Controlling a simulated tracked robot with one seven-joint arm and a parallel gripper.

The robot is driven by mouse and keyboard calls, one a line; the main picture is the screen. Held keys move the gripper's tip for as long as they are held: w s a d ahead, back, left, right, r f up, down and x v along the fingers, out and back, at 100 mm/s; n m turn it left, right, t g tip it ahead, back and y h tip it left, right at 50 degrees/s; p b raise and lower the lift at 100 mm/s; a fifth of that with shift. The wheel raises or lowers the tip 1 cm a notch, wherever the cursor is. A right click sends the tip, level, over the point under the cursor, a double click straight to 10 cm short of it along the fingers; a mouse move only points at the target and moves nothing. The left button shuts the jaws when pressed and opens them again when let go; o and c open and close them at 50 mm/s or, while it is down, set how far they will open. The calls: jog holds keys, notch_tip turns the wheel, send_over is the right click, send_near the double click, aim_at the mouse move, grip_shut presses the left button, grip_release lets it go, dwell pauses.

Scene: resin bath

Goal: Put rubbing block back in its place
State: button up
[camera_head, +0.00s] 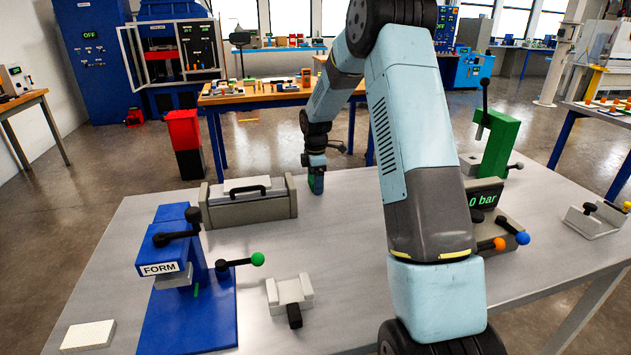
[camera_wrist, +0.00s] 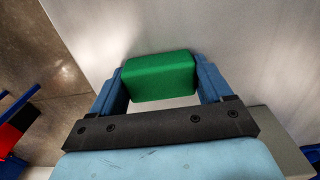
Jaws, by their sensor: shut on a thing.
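The rubbing block appears to be the green block (camera_wrist: 158,76), which sits between the two blue fingers of my gripper (camera_wrist: 160,68) in the wrist view. The fingers press on its two short ends. In the head view my gripper (camera_head: 316,180) points down at the far edge of the grey table (camera_head: 345,225), just right of the grey lidded box. Only a bit of green shows there between the fingers. I cannot tell whether the block touches the tabletop. No marked place for the block can be made out.
The grey box with a black handle (camera_head: 248,208) stands close left of my gripper. A blue FORM press (camera_head: 190,270), a small grey fixture (camera_head: 290,293), a white slab (camera_head: 88,336) and a green lever press (camera_head: 497,145) are also on the table. The middle is clear.

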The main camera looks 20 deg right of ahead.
jog(key=o, duration=0.9)
jog(key=shift+s+f, duration=0.25)
jog(key=shift+f, duration=0.55)
jog(key=shift+o, duration=0.2)
jog(key=r, duration=1.2)
jog(key=shift+w, duration=0.3)
jog(key=s+a+r+m+t, duration=0.25)
jog(key=s+r+m, duration=0.55)
jog(key=s+r, duration=1.05)
jog(key=s+f+m+t, duration=0.2)
jog(key=s+m, duration=0.7)
jog(key=s, duration=1.5)
jog(key=shift+s+f+m+t, duration=0.2)
jog(key=shift+f+m+t, duration=0.1)
jog(key=shift+t, duration=0.15)
